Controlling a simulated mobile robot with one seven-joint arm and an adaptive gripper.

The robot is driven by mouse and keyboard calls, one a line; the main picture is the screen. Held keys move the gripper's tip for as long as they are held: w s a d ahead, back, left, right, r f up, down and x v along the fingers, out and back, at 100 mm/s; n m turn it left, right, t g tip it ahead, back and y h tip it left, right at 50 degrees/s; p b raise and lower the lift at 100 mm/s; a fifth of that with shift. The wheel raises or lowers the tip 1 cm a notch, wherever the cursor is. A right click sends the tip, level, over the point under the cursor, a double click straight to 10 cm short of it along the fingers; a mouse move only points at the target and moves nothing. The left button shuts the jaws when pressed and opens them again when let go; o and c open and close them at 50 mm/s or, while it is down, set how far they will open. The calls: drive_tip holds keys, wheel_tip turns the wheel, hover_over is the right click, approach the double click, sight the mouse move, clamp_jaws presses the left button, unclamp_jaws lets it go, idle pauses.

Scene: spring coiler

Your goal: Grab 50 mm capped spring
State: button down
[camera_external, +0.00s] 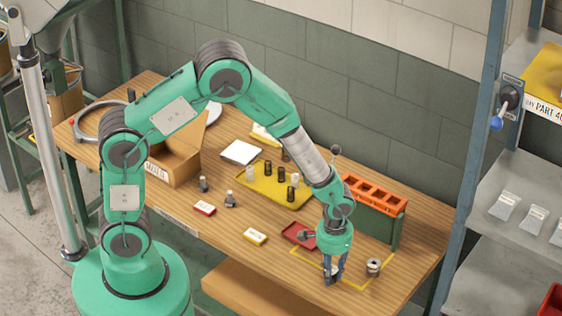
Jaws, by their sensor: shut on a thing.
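My gripper (333,280) points down at the front right of the wooden table, inside a yellow outlined area (352,285). Its dark fingers are shut on a small pale piece (336,270), mostly hidden between them. It is too small to tell whether this is the 50 mm capped spring. I cannot tell whether it touches the table. Several dark and pale small cylinders (291,193) stand on a yellow tray (262,198) at mid-table, away from my gripper.
A metal cylinder (373,267) stands close to the right of my gripper. A red tray (298,235) lies just behind it, left. An orange rack (375,194) stands behind on a green block. A cardboard box (175,162) is far left. The table's front edge is near.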

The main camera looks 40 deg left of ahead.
drive_tip(key=shift+r, duration=0.15)
drive_tip(key=shift+r, duration=0.6)
wheel_tip(320, 180, up, 2)
drive_tip(key=shift+r+p, duration=0.15)
drive_tip(key=shift+p, duration=0.15)
drive_tip(key=s+a+r, duration=0.1)
drive_tip(key=s+a, duration=0.8)
drive_tip(key=s, duration=0.3)
drive_tip(key=shift+s+a+p, duration=0.35)
drive_tip(key=shift+a+p, duration=0.05)
drive_tip(key=shift+p, duration=0.05)
